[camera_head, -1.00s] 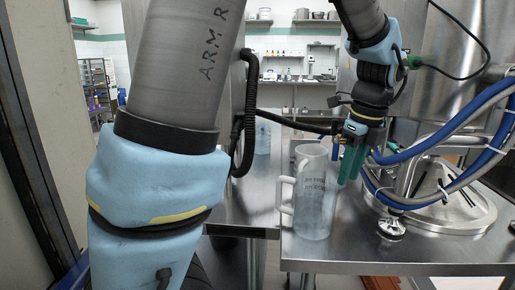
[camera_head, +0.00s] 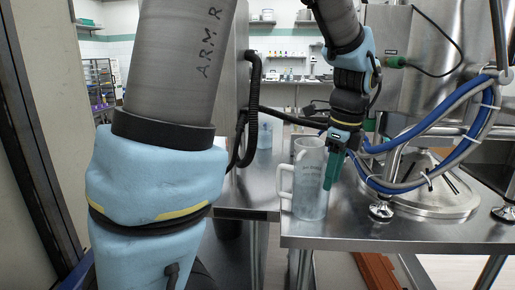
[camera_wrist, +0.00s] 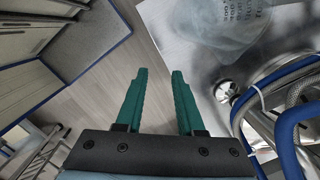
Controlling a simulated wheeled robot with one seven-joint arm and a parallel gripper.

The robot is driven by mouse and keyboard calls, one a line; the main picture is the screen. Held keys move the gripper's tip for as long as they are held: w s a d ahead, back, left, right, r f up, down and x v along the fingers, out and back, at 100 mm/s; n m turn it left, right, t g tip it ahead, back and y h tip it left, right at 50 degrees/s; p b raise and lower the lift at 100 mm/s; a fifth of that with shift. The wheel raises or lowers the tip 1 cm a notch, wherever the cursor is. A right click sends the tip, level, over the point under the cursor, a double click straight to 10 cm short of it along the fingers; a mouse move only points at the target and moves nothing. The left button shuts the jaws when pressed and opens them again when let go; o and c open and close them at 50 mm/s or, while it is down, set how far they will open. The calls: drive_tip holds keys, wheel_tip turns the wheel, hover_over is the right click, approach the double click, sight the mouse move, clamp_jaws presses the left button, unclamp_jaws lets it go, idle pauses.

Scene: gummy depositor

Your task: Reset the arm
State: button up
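My gripper (camera_head: 332,182) hangs at the right of the clear pitcher, pointing down, in the head view. Its two green fingers are apart with nothing between them in the wrist view (camera_wrist: 159,75). The pitcher (camera_head: 308,192) stands upright on the steel table, its handle to the left. My fingers overlap its right edge in the head view; I cannot tell whether they touch. In the wrist view the pitcher (camera_wrist: 228,22) is at the top right, apart from the fingers.
The steel table (camera_head: 345,232) holds blue and grey hoses (camera_head: 435,130) and a round metal base (camera_head: 425,195) right of my gripper. Another clear container (camera_head: 264,137) stands farther back. Shelves (camera_head: 102,85) are at the far left. Open floor (camera_wrist: 95,90) shows left of my fingers in the wrist view.

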drive_tip(key=s+a+f+n, duration=0.1)
drive_tip(key=a+f+n, duration=0.3)
drive_tip(key=a+n, duration=0.8)
drive_tip(key=s+a+f+n, duration=0.1)
drive_tip(key=a+f+n, duration=0.3)
drive_tip(key=a+n, duration=0.7)
drive_tip(key=shift+s+a+n+h, duration=0.3)
drive_tip(key=shift+a+n+h, duration=0.1)
drive_tip(key=shift+n, duration=0.5)
